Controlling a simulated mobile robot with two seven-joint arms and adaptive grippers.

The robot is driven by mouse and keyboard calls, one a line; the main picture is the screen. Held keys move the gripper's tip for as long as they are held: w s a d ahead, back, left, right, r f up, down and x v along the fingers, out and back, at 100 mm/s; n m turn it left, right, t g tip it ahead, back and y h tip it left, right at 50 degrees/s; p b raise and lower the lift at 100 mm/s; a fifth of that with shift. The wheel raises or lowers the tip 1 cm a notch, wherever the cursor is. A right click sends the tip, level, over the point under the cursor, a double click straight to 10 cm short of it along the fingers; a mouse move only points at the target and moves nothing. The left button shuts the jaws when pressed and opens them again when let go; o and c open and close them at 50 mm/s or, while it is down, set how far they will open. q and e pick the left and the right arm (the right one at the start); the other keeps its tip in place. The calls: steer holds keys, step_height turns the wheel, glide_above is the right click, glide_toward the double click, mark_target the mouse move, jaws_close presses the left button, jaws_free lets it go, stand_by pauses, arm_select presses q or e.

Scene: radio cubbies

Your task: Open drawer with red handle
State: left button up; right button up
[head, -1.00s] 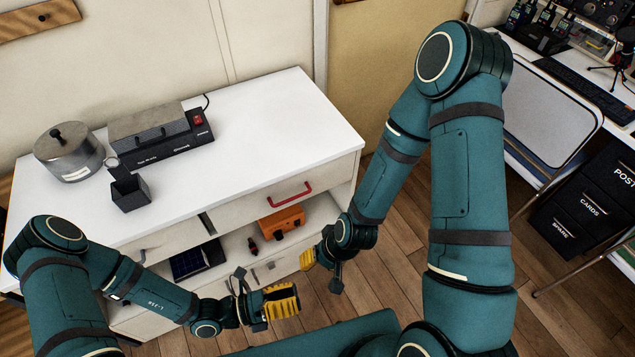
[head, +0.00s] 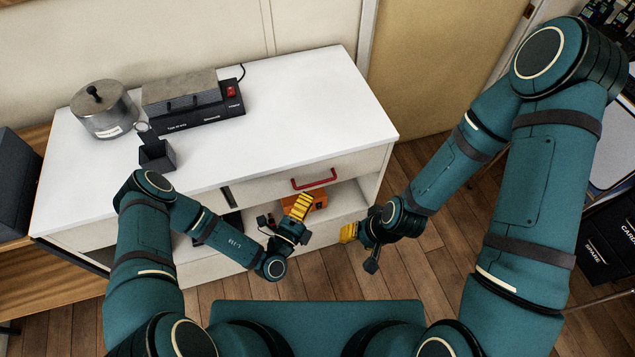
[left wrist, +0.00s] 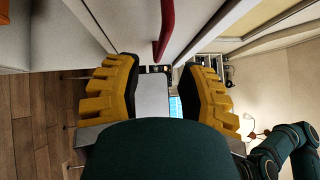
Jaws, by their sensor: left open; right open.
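The red handle (head: 314,178) is a bar on the front of the right-hand top drawer (head: 352,170) of the white cabinet. The drawer looks shut. My left gripper (head: 300,207) is just below the handle in the head view, with yellow fingers pointing up towards the drawer front. In the left wrist view the left gripper (left wrist: 157,85) is open and empty, and the red handle (left wrist: 166,28) runs above and between its fingers, apart from them. My right gripper (head: 348,232) is open and empty, right of the left one, off the cabinet front.
The white cabinet top (head: 290,110) holds a metal pot (head: 103,112), a black device (head: 195,108) and a small dark box (head: 157,155). An orange item (head: 318,201) lies on the open shelf below the drawer, partly hidden. Wooden floor (head: 420,270) is free at the right.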

mark_target(317, 183)
arm_select(q)
steer(key=x, duration=0.6)
steer(key=shift+w+d+r+b, duration=0.1)
steer(key=shift+w+d+b, duration=0.05)
steer(key=shift+w+b, duration=0.15)
jaws_close()
